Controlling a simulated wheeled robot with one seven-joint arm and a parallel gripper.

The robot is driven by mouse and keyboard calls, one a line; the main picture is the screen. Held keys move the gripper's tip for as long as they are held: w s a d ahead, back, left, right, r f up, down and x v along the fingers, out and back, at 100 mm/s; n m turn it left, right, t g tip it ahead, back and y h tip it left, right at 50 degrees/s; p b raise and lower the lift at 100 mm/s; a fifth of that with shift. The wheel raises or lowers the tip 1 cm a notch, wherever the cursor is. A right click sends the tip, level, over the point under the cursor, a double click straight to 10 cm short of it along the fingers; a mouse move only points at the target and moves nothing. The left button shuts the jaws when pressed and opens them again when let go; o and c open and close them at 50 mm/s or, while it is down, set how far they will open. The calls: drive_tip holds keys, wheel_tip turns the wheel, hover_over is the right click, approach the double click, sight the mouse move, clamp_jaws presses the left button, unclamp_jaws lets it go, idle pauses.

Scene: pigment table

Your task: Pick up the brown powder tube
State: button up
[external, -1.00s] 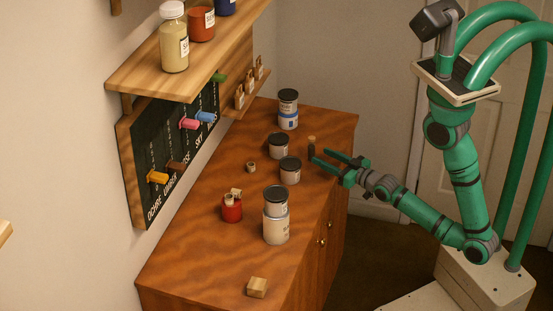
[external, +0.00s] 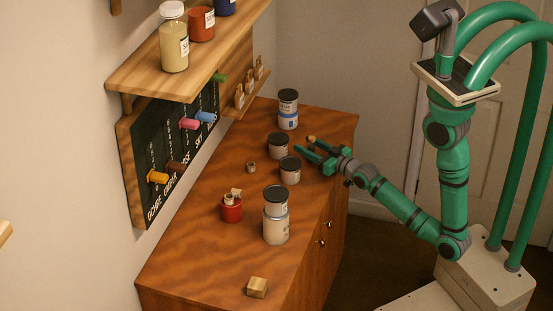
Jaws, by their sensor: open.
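A small tan stopper-like top (external: 311,138) shows right at my gripper's fingers, near the right side of the wooden cabinet top (external: 180,262). It may be the brown powder tube, but the fingers hide what is below it. My gripper (external: 304,146) is open, its two green fingers pointing left across the cabinet top. I cannot tell whether the tube is between the fingers or just behind the far one. The near finger passes close to a dark-lidded can (external: 290,172).
Another dark-lidded can (external: 278,147), stacked cans (external: 288,111) at the back and a larger stack (external: 276,220) in front crowd the fingers. A red pot (external: 231,210), a small ring (external: 251,167) and a wooden block (external: 257,288) stand left and front. Coloured pegs sit on the wall board (external: 150,135).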

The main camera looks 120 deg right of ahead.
drive_tip(key=shift+x, duration=1.1)
drive_tip(key=shift+c, duration=0.6)
clamp_jaws()
